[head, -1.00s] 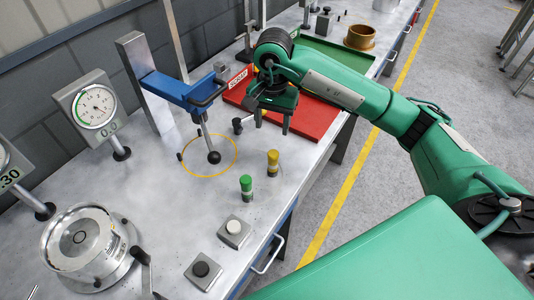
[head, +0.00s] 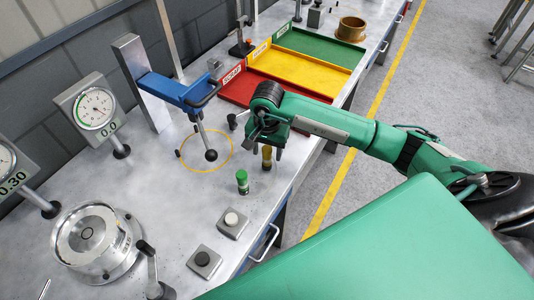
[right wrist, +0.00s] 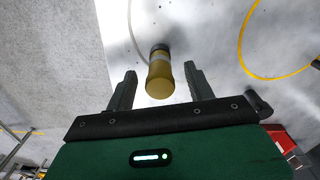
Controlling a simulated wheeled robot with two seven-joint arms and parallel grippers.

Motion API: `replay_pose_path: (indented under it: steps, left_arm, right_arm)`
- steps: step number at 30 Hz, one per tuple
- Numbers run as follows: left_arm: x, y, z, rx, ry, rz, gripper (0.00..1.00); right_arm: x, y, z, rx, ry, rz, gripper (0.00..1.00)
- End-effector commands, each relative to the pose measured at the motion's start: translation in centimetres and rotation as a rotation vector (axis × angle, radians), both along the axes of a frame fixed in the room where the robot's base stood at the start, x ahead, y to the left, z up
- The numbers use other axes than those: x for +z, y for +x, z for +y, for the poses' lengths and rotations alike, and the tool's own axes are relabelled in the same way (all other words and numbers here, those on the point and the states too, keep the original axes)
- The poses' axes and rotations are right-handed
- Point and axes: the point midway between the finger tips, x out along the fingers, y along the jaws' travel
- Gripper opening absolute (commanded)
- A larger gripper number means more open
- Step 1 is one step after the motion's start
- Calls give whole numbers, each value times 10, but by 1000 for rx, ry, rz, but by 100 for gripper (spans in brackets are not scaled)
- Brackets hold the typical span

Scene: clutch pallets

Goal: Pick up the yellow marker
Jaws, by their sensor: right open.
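The yellow marker (head: 267,158) stands upright on the metal workbench, to the right of the yellow circle. My right gripper (head: 265,146) is open, just above and behind the marker in the head view, and hides part of its surroundings. My left gripper is not in view.
A green marker (head: 242,182) stands nearby at the left. Red (head: 238,88), yellow (head: 290,71) and green (head: 330,50) trays lie farther back. A blue-armed fixture (head: 178,90) with a black ball tip is left of my gripper. Two button boxes (head: 232,223) sit nearer.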

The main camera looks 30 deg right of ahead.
Motion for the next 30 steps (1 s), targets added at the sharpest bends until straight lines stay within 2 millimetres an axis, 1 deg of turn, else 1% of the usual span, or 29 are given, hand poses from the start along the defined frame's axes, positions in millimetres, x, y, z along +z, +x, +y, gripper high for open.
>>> replay_pose_path:
  steps: [1, 6, 12, 13, 17, 18, 20, 21, 30]
  left_arm:
    - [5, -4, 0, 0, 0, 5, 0]
    - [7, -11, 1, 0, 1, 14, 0]
    - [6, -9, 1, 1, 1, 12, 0]
    - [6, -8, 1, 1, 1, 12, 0]
    - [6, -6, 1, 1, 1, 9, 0]
    - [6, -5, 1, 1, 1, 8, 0]
    - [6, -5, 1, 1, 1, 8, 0]
    - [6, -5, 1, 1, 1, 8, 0]
    - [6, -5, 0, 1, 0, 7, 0]
  right_arm:
    - [-5, 0, 0, -3, 2, 4, 54]
    - [-17, 0, 0, -1, 1, 1, 54]
    - [-18, 0, 0, 0, 0, 0, 54]
    - [-18, 0, 0, 0, 0, 0, 52]
    - [-18, 0, 0, -1, 0, 0, 26]
    - [-18, 0, 0, -1, 0, 0, 19]
    - [-18, 0, 0, -1, 0, 0, 7]
    - [-18, 0, 0, -1, 0, 0, 6]
    - [-16, 1, 0, -1, 0, -1, 5]
